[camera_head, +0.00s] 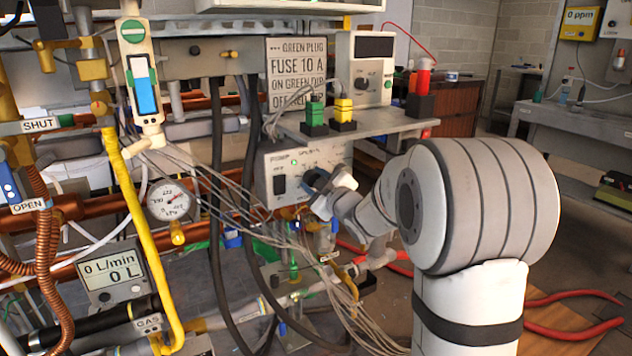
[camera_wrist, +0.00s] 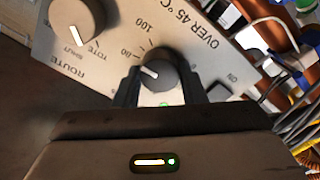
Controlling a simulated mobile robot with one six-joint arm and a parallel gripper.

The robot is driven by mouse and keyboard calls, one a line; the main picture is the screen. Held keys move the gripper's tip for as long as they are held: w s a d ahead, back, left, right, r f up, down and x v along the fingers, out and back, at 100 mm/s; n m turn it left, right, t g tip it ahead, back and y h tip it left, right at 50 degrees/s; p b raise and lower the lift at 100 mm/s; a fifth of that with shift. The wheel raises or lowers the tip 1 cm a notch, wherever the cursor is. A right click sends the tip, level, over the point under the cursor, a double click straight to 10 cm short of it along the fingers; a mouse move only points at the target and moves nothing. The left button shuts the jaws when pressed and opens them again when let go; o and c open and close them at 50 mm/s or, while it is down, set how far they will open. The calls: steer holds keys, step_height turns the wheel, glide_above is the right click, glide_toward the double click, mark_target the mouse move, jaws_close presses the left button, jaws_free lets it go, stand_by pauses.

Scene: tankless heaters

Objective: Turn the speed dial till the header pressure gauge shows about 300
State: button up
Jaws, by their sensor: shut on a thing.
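A grey control box (camera_head: 283,170) hangs under a shelf, with a black power switch and small lettering that seems to read POWER and SPEED. My gripper (camera_head: 317,187) is at its front and hides part of it. In the wrist view my gripper (camera_wrist: 160,92) has its dark fingers on both sides of a round dark dial (camera_wrist: 160,72), shut on it. The dial's white pointer mark aims left, and 100 is printed beside it. A round white gauge (camera_head: 168,201) is at left in the head view. Its reading and label are too small to tell.
Another dark knob (camera_wrist: 77,22), marked ROUTE, is beside the dial. Loose grey wires run below the box. Green and yellow plugs (camera_head: 343,113) stand on the shelf (camera_head: 395,122). A flow meter (camera_head: 115,277) reads 0. A yellow pipe (camera_head: 135,215) stands left.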

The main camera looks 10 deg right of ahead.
steer(key=o, duration=1)
steer(key=p+v, duration=0.1)
steer(key=v, duration=0.7)
steer(key=shift+w, duration=0.1)
